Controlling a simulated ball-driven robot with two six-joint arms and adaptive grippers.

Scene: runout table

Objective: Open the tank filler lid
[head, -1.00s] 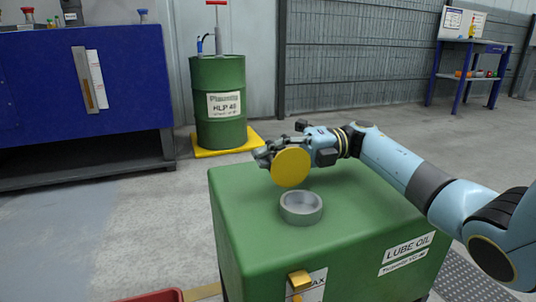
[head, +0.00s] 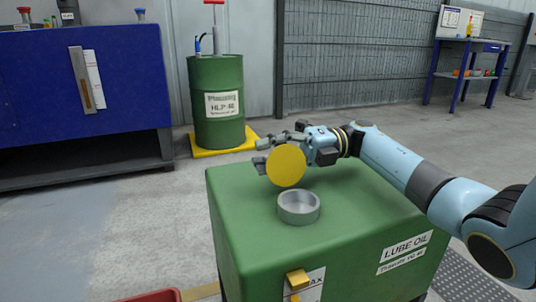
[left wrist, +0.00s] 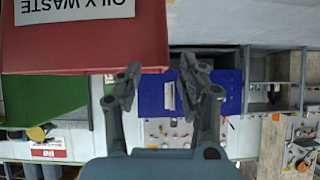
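The yellow round filler lid (head: 286,166) stands raised on edge above and behind the grey filler neck (head: 299,208), on top of the green lube oil tank (head: 235,205). The neck's opening is uncovered. My right gripper (head: 261,156) is behind the lid, its fingers spread, one above the other at the lid's left. The lid hides part of this gripper; whether a finger touches it cannot be told. My left gripper (left wrist: 153,88) is open and empty in the left wrist view, and is not in the head view.
A red oily waste container (left wrist: 85,45) is close to my left gripper. A green drum (head: 220,105) on a yellow base and a blue bench (head: 85,90) stand behind the tank. A blue table (head: 467,60) is at the back right.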

